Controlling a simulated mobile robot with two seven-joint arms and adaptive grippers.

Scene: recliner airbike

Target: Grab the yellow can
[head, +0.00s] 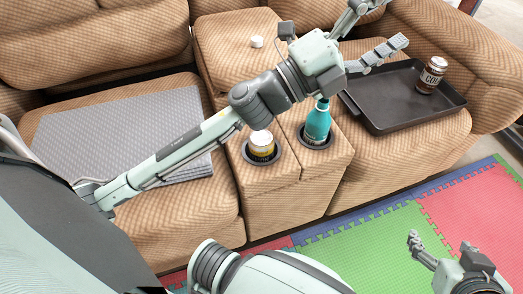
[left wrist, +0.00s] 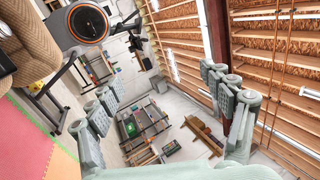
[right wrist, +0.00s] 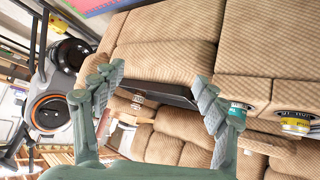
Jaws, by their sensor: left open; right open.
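The yellow can (head: 261,148), with a pale top and a dark band, stands in the left cup holder of the sofa console. It also shows at the right edge of the right wrist view (right wrist: 295,123). My left arm crosses above the console. My left gripper (head: 392,22) is open and empty, beyond and to the right of the can, above the sofa. My right gripper (head: 440,241) is open and empty at the lower right, over the floor mats. Both grippers are well apart from the can.
A teal bottle (head: 317,124) stands in the right cup holder beside the can. A dark tray (head: 385,119) with a brown jar (head: 431,75) lies on the right seat. A grey pad (head: 120,128) covers the left seat. A small white object (head: 257,41) lies behind the console.

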